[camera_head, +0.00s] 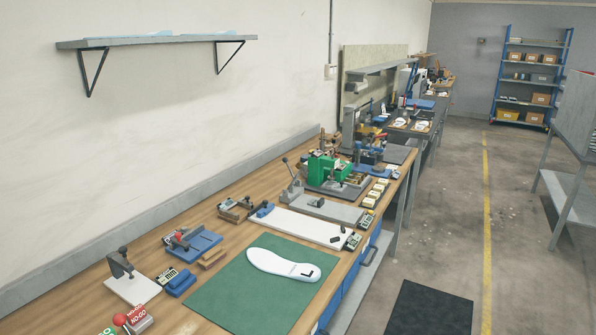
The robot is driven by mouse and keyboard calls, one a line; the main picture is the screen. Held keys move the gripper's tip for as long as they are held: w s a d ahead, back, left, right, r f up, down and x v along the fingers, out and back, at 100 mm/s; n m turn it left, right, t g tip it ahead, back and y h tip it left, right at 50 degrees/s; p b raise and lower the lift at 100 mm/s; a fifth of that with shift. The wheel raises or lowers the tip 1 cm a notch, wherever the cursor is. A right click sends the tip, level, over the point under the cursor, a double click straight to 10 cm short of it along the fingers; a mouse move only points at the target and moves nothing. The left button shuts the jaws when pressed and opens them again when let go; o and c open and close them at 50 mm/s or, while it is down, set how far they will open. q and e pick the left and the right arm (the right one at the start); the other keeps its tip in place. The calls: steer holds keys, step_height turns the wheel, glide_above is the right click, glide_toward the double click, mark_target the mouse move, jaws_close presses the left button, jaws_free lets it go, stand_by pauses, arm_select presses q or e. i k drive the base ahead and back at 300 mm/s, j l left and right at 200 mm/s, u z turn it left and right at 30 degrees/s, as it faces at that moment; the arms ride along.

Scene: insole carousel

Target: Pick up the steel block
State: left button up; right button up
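I cannot tell for certain which thing is the steel block. A small grey metal-looking block (141,325) shows at the near left edge of the workbench, next to a red label reading NO-GO (138,312) and a red ball knob (120,320). The bottom of the picture is close below it. A flat grey bar (325,208) lies farther along the bench behind a white board (308,226). Neither of my grippers is in view.
A green mat (245,295) with a white insole (283,264) covers the near bench (222,271). Blue fixtures (192,243), a clamp on a white plate (132,287) and a green machine (325,169) stand around it. A wall shelf (155,40) hangs above. The floor at right is largely open.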

mark_target(315, 203)
steer(key=i+l+u, duration=0.15)
steer(key=u, duration=0.25)
steer(key=i+l+u, duration=0.1)
steer(key=l+u, duration=0.25)
steer(key=i+l+u, duration=0.1)
steer(key=l, duration=0.25)
steer(key=i+l+u, duration=0.1)
steer(key=l, duration=0.25)
steer(key=i+l+u, duration=0.1)
steer(key=l, duration=0.25)
steer(key=i+l+u, duration=0.15)
steer(key=l, duration=0.25)
steer(key=i+l, duration=0.1)
steer(key=l, duration=0.35)
steer(key=i+l, duration=0.1)
steer(key=l, duration=0.4)
steer(key=i+l, duration=0.15)
steer(key=l, duration=0.3)
steer(key=i+l, duration=0.1)
steer(key=l, duration=0.4)
steer(key=i+l, duration=0.1)
steer(key=l, duration=0.35)
